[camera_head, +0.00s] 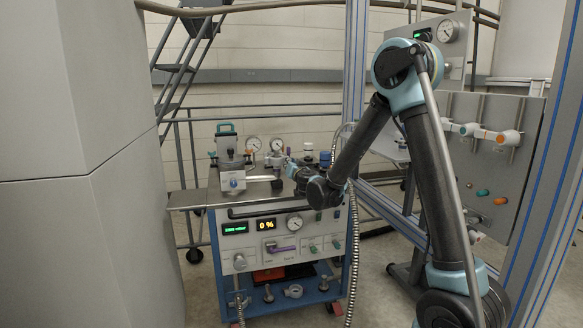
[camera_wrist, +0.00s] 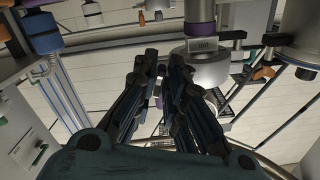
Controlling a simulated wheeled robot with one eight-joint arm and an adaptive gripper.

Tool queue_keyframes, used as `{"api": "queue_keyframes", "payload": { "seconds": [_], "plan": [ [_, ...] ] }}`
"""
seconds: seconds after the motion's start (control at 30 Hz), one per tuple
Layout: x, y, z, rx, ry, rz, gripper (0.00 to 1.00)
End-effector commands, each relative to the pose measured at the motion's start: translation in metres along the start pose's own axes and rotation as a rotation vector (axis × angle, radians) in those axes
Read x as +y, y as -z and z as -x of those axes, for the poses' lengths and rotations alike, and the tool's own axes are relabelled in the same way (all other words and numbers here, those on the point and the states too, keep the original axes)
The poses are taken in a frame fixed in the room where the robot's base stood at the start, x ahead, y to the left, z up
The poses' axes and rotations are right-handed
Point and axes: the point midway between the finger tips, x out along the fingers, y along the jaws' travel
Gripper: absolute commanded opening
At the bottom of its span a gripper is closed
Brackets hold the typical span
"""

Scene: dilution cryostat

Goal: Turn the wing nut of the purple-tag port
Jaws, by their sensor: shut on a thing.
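My gripper (camera_head: 290,168) is at the right end of the cart's top, among the small fittings there. In the wrist view its two dark fingers (camera_wrist: 163,62) are close together and shut on a small part. This looks like the wing nut, which the fingers almost wholly hide. A port with a purple band (camera_wrist: 200,10) and a grey metal body (camera_wrist: 206,72) is just right of and beyond the fingertips. In the head view my gripper and arm hide most of this port.
A blue-banded fitting (camera_wrist: 42,42) is at the upper left of the wrist view. A flexible metal hose (camera_head: 353,240) hangs beside the cart.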

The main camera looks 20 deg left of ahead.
Motion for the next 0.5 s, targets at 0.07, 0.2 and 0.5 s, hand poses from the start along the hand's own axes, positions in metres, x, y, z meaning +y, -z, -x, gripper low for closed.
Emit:
{"api": "queue_keyframes", "payload": {
  "seconds": [0.07, 0.2, 0.5],
  "plan": [
    [0.0048, 0.0018, 0.0001, 0.004, -0.009, 0.0, 0.0],
    [0.005, 0.0018, 0.0001, 0.004, -0.01, 0.001, 0.18],
    [0.0023, 0.0008, 0.0001, 0.002, -0.005, 0.001, 0.26]
  ]
}}
